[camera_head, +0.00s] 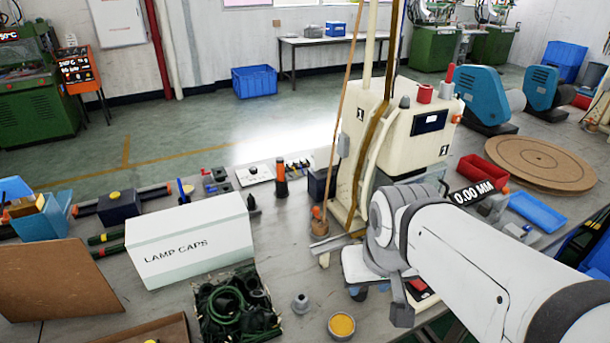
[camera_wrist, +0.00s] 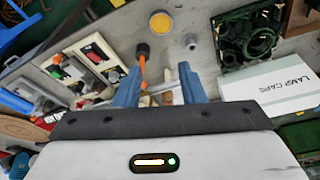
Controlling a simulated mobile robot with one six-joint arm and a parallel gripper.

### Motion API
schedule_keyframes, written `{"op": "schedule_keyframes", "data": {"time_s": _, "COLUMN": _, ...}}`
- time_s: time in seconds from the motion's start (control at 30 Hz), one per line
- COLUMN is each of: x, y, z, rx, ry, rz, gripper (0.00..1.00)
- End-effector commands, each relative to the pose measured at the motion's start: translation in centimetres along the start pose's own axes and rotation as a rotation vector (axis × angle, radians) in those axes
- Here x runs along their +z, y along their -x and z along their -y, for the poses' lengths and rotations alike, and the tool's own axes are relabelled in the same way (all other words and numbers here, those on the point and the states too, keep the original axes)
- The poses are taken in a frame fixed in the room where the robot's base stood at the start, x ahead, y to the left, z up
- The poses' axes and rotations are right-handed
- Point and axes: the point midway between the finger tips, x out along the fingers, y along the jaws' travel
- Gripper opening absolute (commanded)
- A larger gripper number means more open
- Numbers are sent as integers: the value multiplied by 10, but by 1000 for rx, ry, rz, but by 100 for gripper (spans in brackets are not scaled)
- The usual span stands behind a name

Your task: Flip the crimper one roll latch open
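A cream upright machine (camera_head: 412,132) with a dark display, red knobs and small number labels stands at the back middle of the bench in the head view. In the head view my arm hides part of the bench in front of the machine.
A white LAMP CAPS box (camera_head: 190,240), a dark tray of green cable (camera_head: 236,308), a yellow-filled dish (camera_head: 341,325) and a small grey part (camera_head: 300,303) lie at the front. A red bin (camera_head: 483,174), blue tray (camera_head: 537,211) and round board (camera_head: 541,163) are at right.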

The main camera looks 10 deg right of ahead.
Motion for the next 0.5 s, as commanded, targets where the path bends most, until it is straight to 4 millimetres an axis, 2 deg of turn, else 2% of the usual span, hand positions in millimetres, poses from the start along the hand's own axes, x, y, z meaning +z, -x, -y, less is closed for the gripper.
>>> {"op": "schedule_keyframes", "data": {"time_s": 0.2, "x": 0, "y": 0, "z": 0, "rx": 0, "ry": 0, "rz": 0, "gripper": 36}}
{"op": "schedule_keyframes", "data": {"time_s": 0.27, "x": 0, "y": 0, "z": 0, "rx": 0, "ry": 1, "rz": 0, "gripper": 41}}
{"op": "schedule_keyframes", "data": {"time_s": 0.33, "x": -4, "y": 2, "z": 0, "rx": 0, "ry": 6, "rz": 1, "gripper": 41}}
{"op": "schedule_keyframes", "data": {"time_s": 0.43, "x": -21, "y": 5, "z": 0, "rx": -1, "ry": 27, "rz": 9, "gripper": 41}}
{"op": "schedule_keyframes", "data": {"time_s": 0.5, "x": -40, "y": 9, "z": 6, "rx": -3, "ry": 62, "rz": 19, "gripper": 41}}
